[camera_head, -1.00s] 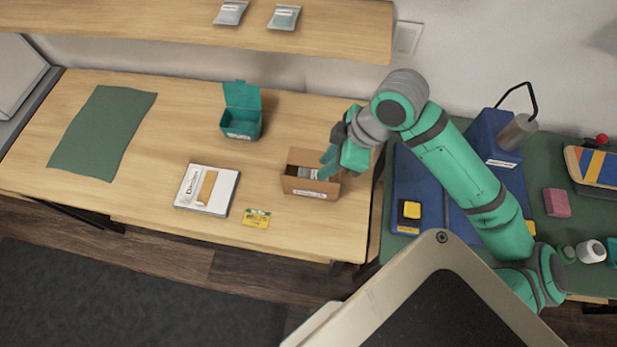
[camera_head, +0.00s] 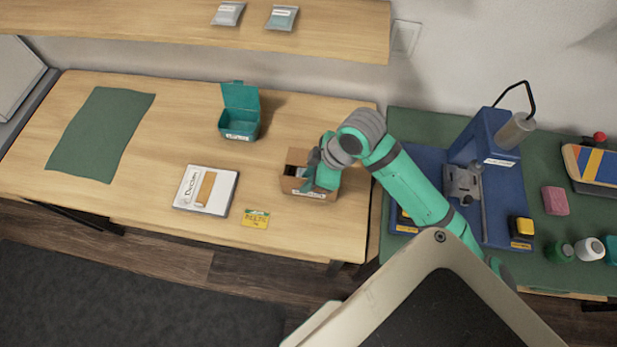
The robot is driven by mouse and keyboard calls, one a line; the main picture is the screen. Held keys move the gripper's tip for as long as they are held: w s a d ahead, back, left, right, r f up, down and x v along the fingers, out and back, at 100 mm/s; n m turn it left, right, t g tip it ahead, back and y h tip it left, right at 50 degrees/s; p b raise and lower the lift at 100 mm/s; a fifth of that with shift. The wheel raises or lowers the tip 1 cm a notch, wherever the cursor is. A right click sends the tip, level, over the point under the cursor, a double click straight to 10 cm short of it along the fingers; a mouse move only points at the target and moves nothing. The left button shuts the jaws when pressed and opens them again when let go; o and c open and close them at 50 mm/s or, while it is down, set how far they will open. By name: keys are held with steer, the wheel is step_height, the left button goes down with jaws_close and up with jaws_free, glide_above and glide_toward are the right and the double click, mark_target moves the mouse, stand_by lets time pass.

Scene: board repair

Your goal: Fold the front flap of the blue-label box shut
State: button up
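A brown cardboard box (camera_head: 291,183) stands on the wooden table at the right end, open at the top on its visible left side. A pale label shows low on its front, but its colour is too small to make out. Something dark and pale lies inside. My gripper (camera_head: 318,176) is at the right half of the box, over its opening and front side, and hides much of it. I cannot tell whether the fingers touch the box or are open. The front flap cannot be made out clearly.
A teal box (camera_head: 240,122) with a raised lid stands behind and left. A green mat (camera_head: 100,130) is at far left. A blue press (camera_head: 485,140) stands on the right bench.

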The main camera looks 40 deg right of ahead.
steer(key=shift+c, duration=0.3)
jaws_close()
steer(key=shift+w+d, duration=0.1)
steer(key=d+g+y, duration=0.1)
steer(key=y, duration=0.1)
steer(key=w+d+f+m+g+y, duration=0.1)
steer(key=g+y, duration=0.1)
steer(key=w+d+m+g+y, duration=0.1)
steer(key=g+y, duration=0.1)
steer(key=shift+w+f+y, duration=0.25)
steer(key=shift+y, duration=0.05)
steer(key=shift+w+d+f+m+g+y, duration=0.15)
steer(key=shift+f+g+y, duration=0.2)
steer(key=shift+y, duration=0.25)
steer(key=shift+w+d+f+m+g+y, duration=0.1)
steer(key=shift+f+m+g+y, duration=0.1)
steer(key=shift+g+y, duration=0.3)
